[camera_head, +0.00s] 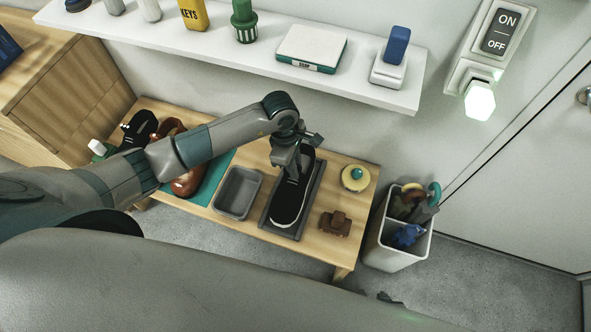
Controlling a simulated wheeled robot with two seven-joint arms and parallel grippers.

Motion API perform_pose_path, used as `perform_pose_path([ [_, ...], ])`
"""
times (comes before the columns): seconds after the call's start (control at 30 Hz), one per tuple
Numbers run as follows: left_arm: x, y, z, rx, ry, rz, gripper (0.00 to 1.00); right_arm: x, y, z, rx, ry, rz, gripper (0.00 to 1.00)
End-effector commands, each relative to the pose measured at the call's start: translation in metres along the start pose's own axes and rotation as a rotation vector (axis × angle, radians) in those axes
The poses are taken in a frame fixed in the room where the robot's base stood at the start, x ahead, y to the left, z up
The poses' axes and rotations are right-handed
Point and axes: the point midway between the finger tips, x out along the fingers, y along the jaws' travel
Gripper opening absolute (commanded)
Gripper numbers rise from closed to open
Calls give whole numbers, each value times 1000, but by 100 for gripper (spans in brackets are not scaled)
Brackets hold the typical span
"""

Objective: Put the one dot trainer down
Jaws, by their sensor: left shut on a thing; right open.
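My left gripper (290,158) is shut on the far end of a black trainer with a white sole edge (287,205). The trainer lies lengthwise within the outline of a dark grey tray (314,194) on the wooden bench; I cannot tell whether it touches the tray floor. No dot mark can be made out on it. Another black-and-white shoe (139,127) is at the bench's left end, partly hidden by my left arm. My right gripper cannot be made out.
An empty grey tray (237,193) and brown shoes (187,184) on a teal mat (212,180) are left. A yellow round thing (355,178) and brown block (335,223) are right. A white bin (396,256) stands beside the bench; a white shelf (240,60) overhangs behind.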

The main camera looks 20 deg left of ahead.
Motion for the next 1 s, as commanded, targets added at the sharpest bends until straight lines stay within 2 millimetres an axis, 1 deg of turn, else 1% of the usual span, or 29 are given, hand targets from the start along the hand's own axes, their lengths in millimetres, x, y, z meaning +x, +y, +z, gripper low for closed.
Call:
perform_pose_path([
  [0.17, -1, 0, 0, 0, 0, 1, 0, 0, 0, 0, 0, 0, 0, 45],
  [0.27, 2, 0, 0, 0, 0, 0, 0, -1, 0, -1, 0, 1, 0, 45],
  [0.37, 11, -1, -2, -1, 2, -2, 0, -2, 0, -3, 0, 9, 0, 45],
  [0.5, 30, -1, -5, -2, 1, -2, 0, -3, -2, -5, -1, 28, -2, 45],
  [0.67, 32, 4, -5, 0, 1, 1, 0, -2, -9, -13, -8, 66, -10, 45],
  [1.0, 35, 4, -6, 1, 1, 1, 0, -1, -8, -11, -6, 65, -9, 45],
])
